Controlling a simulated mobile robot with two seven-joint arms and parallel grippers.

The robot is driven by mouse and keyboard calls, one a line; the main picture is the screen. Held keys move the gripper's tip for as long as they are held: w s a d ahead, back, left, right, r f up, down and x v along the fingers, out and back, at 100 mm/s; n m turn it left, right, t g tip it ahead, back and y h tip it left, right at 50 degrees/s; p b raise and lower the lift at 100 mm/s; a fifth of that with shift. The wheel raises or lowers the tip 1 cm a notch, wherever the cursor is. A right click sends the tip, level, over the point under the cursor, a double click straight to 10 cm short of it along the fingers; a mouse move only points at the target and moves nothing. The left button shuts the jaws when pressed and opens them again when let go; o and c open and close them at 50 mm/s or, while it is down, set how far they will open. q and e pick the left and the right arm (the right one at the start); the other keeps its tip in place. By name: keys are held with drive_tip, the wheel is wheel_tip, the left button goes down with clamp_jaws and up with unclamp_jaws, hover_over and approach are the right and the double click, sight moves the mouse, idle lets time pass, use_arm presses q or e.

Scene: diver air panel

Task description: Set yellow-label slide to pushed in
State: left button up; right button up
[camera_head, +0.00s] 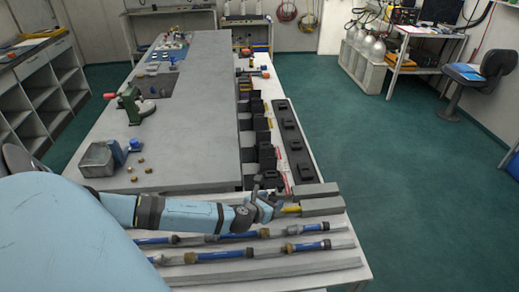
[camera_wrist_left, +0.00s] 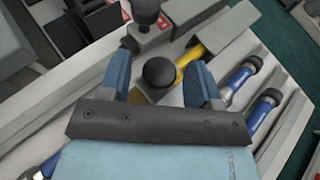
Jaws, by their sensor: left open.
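The yellow label (camera_head: 291,209) lies by a grey bar (camera_head: 322,206) at the near end of the panel. In the left wrist view the yellow label (camera_wrist_left: 190,56) runs up to the right behind a round black knob (camera_wrist_left: 159,73). My left gripper (camera_head: 266,203) is at this end of the panel, just left of the yellow label. Its blue fingers (camera_wrist_left: 161,66) are open, one on each side of the black knob. The gap between fingers and knob is visible, and I cannot tell any contact. The knob's stem is hidden from above. My right gripper is not in view.
Another black knob (camera_wrist_left: 147,11) with a red label (camera_wrist_left: 163,27) stands close beyond the fingers. Blue hose fittings (camera_head: 239,236) lie on the near shelf. A row of black blocks (camera_head: 267,156) runs along the panel. A grey tabletop (camera_head: 200,120) stretches away behind.

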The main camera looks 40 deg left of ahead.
use_arm(q)
drive_tip(key=a+v, duration=0.1)
drive_tip(key=v, duration=1.1)
drive_tip(key=shift+s+d+b, duration=0.35)
drive_tip(key=shift+d, duration=0.2)
